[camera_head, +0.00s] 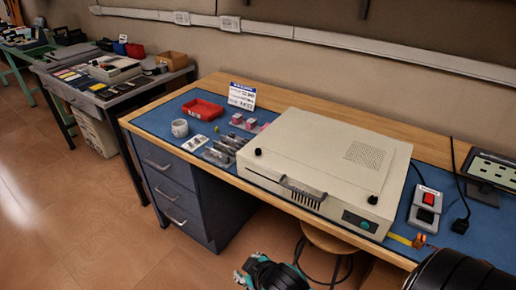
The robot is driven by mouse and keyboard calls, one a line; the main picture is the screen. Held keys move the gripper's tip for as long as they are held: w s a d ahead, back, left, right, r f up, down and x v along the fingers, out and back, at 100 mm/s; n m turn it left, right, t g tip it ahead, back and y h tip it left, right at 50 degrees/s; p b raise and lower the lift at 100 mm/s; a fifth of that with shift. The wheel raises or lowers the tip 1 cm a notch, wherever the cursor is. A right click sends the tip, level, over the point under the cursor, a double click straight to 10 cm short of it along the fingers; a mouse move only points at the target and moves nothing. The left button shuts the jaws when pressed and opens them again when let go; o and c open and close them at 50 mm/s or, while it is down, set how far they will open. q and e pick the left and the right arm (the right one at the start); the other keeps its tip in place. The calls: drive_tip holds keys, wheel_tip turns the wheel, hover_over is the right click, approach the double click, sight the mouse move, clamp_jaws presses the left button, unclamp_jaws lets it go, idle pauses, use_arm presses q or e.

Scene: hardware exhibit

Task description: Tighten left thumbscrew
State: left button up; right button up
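A beige metal case (310,155) lies flat on the blue mat of the workbench. The left thumbscrew (258,152) is a small black knob at the case's left front corner. A second black thumbscrew (373,199) sits near the right front corner. How far either is screwed in is too small to tell. A black and teal part, apparently my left gripper (268,273), is at the bottom edge, below and apart from the case. Its fingers are not clear. A large black part of my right arm is at the bottom right; its gripper is out of view.
A handle (302,191) sticks out from the case front. A stool (328,238) stands below the bench front.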

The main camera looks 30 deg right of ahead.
drive_tip(key=w+a+r+n+t+y, duration=0.35)
drive_tip(key=w+r+n+t, duration=0.3)
drive_tip(key=w+r, duration=0.4)
drive_tip(key=w+a+r+n+t+y, duration=0.2)
drive_tip(key=w+a+r+n+t, duration=0.3)
drive_tip(key=w+r+n, duration=0.45)
drive_tip(key=w+a+r+n+g+y, duration=0.1)
drive_tip(key=a+r+n+g+y, duration=0.45)
drive_tip(key=n, duration=0.65)
drive_tip(key=w+a+r+n+g+y, duration=0.1)
drive_tip(key=a+r+n+g+y, duration=0.2)
drive_tip(key=a+r+n+y, duration=0.65)
drive_tip(key=n+g+h, duration=1.1)
drive_tip(key=n+h, duration=0.7)
drive_tip(key=h, duration=0.2)
hover_over(258, 150)
drive_tip(key=f, duration=0.2)
wheel_tip(258, 150, down, 16)
drive_tip(key=shift+f+b, duration=0.1)
drive_tip(key=shift+b, duration=0.2)
